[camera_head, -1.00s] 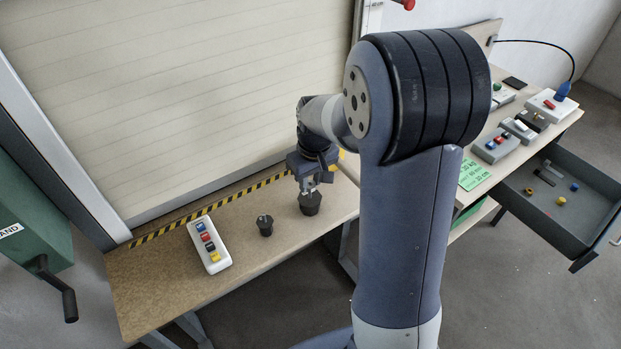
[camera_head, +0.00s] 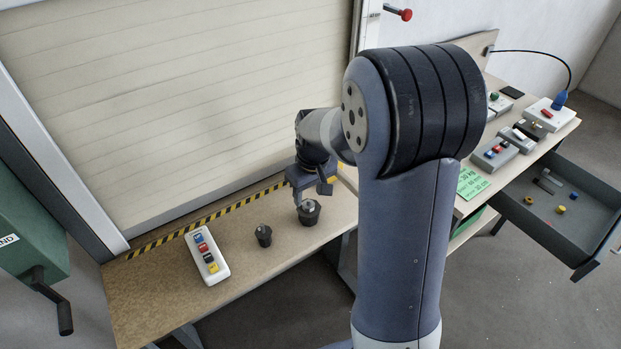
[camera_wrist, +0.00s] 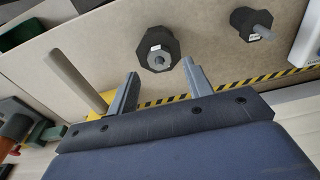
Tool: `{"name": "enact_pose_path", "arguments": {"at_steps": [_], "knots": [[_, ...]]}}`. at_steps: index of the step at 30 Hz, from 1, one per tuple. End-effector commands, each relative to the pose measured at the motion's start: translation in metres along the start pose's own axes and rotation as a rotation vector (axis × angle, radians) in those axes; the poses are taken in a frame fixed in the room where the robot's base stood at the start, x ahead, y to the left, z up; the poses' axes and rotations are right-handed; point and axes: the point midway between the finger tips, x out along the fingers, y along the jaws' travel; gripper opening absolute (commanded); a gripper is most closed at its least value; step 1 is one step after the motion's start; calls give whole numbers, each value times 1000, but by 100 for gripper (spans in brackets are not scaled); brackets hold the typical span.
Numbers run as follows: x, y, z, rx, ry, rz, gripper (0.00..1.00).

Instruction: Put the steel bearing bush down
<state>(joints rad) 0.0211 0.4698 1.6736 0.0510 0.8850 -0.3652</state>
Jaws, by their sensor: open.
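The steel bearing bush (camera_wrist: 158,60) shows in the wrist view as a small grey ring with a dark hole. It sits at the middle of a black faceted holder (camera_wrist: 155,42) with a small white label. In the head view the bush (camera_head: 309,204) is a small grey top on the larger black holder (camera_head: 309,215) on the bench. My gripper (camera_head: 317,189) is just above that holder, and part of it is hidden by its own body. In the wrist view its two fingers (camera_wrist: 160,68) are apart, with nothing held between them.
A second black holder (camera_head: 264,236) with a grey pin stands to the left. Left of it lies a white button box (camera_head: 207,257). A yellow-black striped strip (camera_head: 205,222) runs along the shutter (camera_head: 180,100). Bare bench (camera_head: 150,290) lies at the left front.

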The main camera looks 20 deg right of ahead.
Motion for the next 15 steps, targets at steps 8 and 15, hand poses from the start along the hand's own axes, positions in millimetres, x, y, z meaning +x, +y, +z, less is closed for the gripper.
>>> {"name": "enact_pose_path", "arguments": {"at_steps": [8,15], "knots": [[-48,1,-2,0,8,3,48],[-100,0,-2,0,5,2,48]]}}
